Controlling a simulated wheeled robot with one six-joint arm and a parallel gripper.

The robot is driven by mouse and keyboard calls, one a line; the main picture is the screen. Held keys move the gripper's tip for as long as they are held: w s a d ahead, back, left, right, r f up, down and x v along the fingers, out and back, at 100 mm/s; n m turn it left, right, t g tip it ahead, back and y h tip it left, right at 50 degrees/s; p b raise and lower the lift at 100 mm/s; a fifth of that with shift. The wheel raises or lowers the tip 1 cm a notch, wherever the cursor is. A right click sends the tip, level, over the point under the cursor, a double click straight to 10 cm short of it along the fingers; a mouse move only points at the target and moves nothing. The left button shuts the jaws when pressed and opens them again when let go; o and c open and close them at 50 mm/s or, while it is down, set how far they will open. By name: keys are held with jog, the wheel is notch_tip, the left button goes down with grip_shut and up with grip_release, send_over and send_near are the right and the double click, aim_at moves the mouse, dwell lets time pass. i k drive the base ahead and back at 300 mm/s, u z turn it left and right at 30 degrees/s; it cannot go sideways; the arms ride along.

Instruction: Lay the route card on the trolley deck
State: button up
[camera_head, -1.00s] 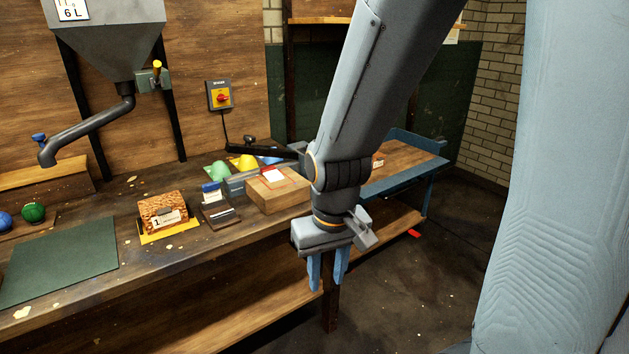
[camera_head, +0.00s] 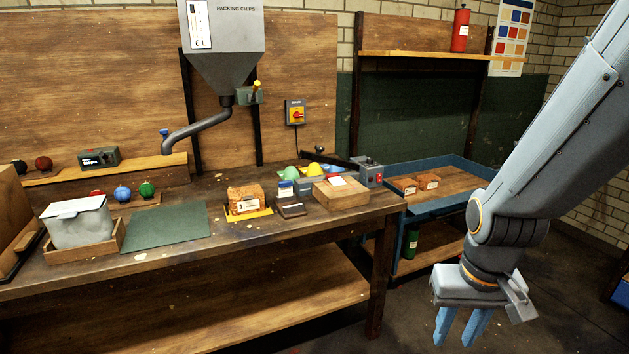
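The trolley has a wooden deck (camera_head: 455,182) with a blue rim and stands right of the bench. Two small brick-coloured blocks with labels lie on its left part. I cannot tell for certain which thing is the route card. My gripper (camera_head: 457,338) hangs pointing down in front of the trolley, below deck height and right of the bench. Its two blue fingers are apart, with nothing visible between them. My arm hides the deck's right end.
The bench (camera_head: 240,232) holds a brick-patterned block on a yellow base (camera_head: 246,199), a dark holder (camera_head: 291,208), a green mat (camera_head: 166,225) and a lidded grey tub (camera_head: 79,222). A hopper (camera_head: 222,45) hangs above. The deck's middle is clear.

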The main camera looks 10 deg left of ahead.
aim_at(473, 183)
jog(key=u, duration=0.65)
jog(key=i, duration=0.6)
jog(key=u, duration=0.9)
jog(key=i, duration=0.65)
jog(key=z, duration=0.55)
jog(key=i, duration=0.8)
jog(key=z, duration=0.65)
